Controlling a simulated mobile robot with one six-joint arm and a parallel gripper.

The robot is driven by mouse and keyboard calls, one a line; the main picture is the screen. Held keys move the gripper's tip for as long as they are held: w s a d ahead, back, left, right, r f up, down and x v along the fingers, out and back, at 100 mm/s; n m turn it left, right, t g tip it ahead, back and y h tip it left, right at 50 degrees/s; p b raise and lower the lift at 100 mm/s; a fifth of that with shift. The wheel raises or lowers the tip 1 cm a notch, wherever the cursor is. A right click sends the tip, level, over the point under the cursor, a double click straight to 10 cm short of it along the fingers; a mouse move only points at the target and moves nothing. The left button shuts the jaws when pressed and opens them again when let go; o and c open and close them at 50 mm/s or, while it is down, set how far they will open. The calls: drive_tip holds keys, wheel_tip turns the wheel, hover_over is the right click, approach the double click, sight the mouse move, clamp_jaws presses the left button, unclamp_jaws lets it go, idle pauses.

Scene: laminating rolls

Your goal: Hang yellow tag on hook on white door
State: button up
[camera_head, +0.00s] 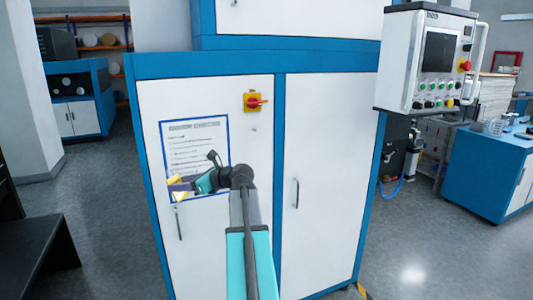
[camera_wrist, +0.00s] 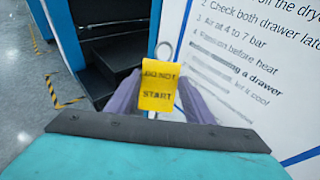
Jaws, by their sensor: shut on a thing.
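The yellow tag (camera_wrist: 158,92) reads "DO NOT START" and has a thin metal loop at its top. My gripper (camera_wrist: 160,101) is shut on it between two purple fingers. In the head view the tag (camera_head: 179,196) is small and partly hidden at my gripper, in front of the left white door (camera_head: 217,250). A small grey fitting (camera_head: 254,129) on that door, below a red and yellow switch (camera_head: 257,102), may be the hook; it is too small to be sure. My gripper is left of and lower than this fitting.
A printed notice (camera_head: 194,140) with a blue border is on the left door, beside my gripper. Door handles (camera_head: 179,223) stick out. A control panel (camera_head: 432,60) hangs at the right. Open floor lies left of the cabinet.

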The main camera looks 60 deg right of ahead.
drive_tip(key=s+d+r+m+h, duration=0.3)
drive_tip(key=s+d+h, duration=0.1)
drive_tip(key=s+d, duration=0.2)
drive_tip(key=s+d+r+m+t+h+b, duration=0.1)
drive_tip(key=s+d+r+m+h, duration=0.2)
drive_tip(key=s+d+h, duration=0.2)
drive_tip(key=s+d+r+m+h+b, duration=0.1)
drive_tip(key=s+d+r+m+h, duration=0.2)
drive_tip(key=s+d, duration=0.6)
drive_tip(key=shift+s+r+h, duration=0.6)
drive_tip(key=shift+s+h, duration=0.5)
drive_tip(key=shift+s, duration=0.05)
drive_tip(key=shift+w+d, duration=0.2)
drive_tip(key=shift+w+d+f+b, duration=0.3)
drive_tip(key=shift+w+d+b, duration=0.3)
drive_tip(key=shift+w+d, duration=0.45)
drive_tip(key=shift+w+d+f+b, duration=0.25)
drive_tip(key=shift+w+d+b, duration=0.4)
drive_tip(key=shift+w, duration=0.65)
drive_tip(key=shift+w+d+f+b, duration=0.3)
drive_tip(key=shift+w+d+b, duration=0.25)
drive_tip(key=shift+w+d, duration=0.5)
drive_tip(key=shift+w+a, duration=0.15)
drive_tip(key=shift+w, duration=0.05)
drive_tip(key=o, duration=1.2)
